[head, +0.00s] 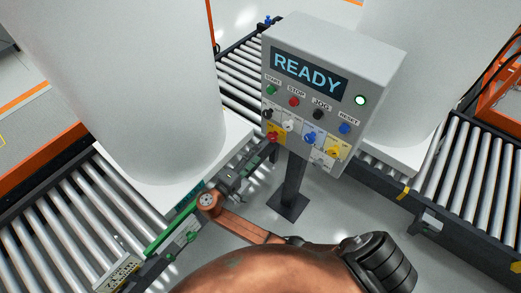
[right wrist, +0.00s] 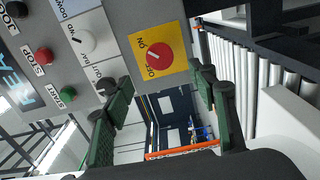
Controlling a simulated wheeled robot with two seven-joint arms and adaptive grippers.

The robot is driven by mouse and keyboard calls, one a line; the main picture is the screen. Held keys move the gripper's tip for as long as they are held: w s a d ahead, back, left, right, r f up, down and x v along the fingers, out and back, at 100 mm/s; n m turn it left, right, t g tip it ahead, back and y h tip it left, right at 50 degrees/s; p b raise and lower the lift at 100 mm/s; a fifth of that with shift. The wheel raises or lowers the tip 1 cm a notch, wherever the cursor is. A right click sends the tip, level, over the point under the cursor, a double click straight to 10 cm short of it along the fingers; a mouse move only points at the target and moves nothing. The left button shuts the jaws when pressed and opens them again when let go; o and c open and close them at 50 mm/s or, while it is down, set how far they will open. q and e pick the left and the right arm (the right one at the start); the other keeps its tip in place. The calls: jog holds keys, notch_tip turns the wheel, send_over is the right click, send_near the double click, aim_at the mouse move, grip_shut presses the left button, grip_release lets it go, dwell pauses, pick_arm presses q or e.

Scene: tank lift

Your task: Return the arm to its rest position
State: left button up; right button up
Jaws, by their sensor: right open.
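My right gripper (head: 254,160) is in front of the lower left of the grey control panel (head: 382,60) in the head view. In the right wrist view its two green fingers (right wrist: 165,84) are spread apart with nothing between them. A red rotary switch (right wrist: 158,57) on a yellow ON/OFF plate sits just beyond the fingertips. The switch also shows in the head view (head: 272,137), close to the gripper. I cannot tell whether a finger touches the panel. My left gripper is not in view.
The panel display (head: 309,74) reads READY and a green lamp (head: 360,99) is lit. The panel stands on a dark post (head: 292,185). A large white tank (head: 150,90) stands on the left roller conveyor (head: 70,205). Another tank (head: 430,50) stands at right. Grey floor is open around the post.

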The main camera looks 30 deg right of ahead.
jog(key=shift+s+a, duration=0.1)
jog(key=shift+a, duration=0.1)
dwell(0.4)
